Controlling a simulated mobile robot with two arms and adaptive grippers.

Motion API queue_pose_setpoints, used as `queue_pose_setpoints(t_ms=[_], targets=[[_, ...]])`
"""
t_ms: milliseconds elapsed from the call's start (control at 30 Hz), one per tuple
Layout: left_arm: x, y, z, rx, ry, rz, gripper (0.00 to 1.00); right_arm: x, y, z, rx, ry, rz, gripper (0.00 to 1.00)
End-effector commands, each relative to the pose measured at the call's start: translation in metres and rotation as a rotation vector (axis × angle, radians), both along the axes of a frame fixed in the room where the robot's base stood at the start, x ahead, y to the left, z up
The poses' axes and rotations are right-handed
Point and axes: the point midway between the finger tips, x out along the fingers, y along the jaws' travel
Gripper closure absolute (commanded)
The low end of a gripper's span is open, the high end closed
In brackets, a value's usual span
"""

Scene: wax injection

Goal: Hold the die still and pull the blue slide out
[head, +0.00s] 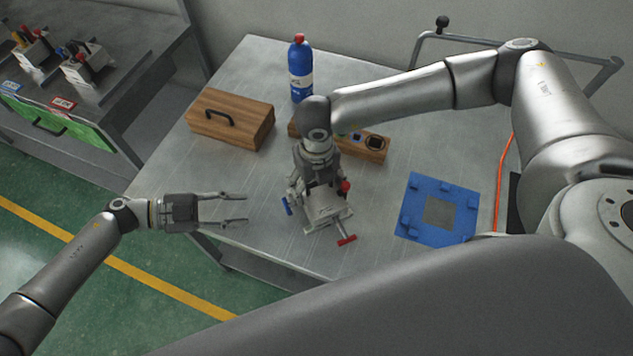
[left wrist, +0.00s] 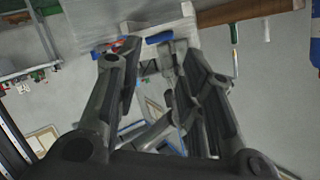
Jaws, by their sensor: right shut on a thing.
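The die (head: 324,208) is a grey metal block on the table, with a blue slide handle (head: 287,206) on its left side and red handles (head: 346,240) at its front and right. My right gripper (head: 318,184) reaches down onto the die from above and is shut on it; its fingertips are partly hidden. My left gripper (head: 246,209) is open and empty, left of the blue handle, with a gap between. In the left wrist view a blue piece (left wrist: 160,38) shows beyond the spread fingers (left wrist: 160,62); I cannot tell for certain which part it is.
A wooden box (head: 230,118), a blue bottle (head: 300,72) and a wooden block with holes (head: 366,145) stand behind the die. A blue mat-like fixture (head: 440,208) lies to the right. The metal table (head: 262,178) is bare around the blue handle. A tool bench (head: 120,50) stands far left.

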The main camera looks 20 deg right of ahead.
Motion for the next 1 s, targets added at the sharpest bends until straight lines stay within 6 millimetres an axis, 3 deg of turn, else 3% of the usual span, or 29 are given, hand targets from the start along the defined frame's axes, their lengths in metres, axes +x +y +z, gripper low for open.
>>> queue_pose_setpoints(t_ms=[33, 200, 267, 433, 1000], targets=[[0.0, 0.0, 0.0, 0.0, 0.0, 0.0, 0.64, 0.0, 0.0, 0.0, 0.0, 0.0, 0.0, 0.58], [0.0, 0.0, 0.0, 0.0, 0.0, 0.0, 0.67, 0.0, 0.0, 0.0, 0.0, 0.0, 0.0, 0.77], [0.0, 0.0, 0.0, -0.001, -0.004, -0.001, 0.75, 0.0, 0.0, 0.0, 0.0, -0.001, 0.0, 0.77], [0.002, 0.001, 0.0, -0.016, -0.078, -0.036, 0.76, 0.0, 0.0, 0.0, 0.0, -0.001, 0.0, 0.77], [0.01, 0.011, -0.001, -0.232, -0.822, -0.379, 0.76, 0.001, 0.0, 0.0, 0.0, -0.001, 0.0, 0.77]])
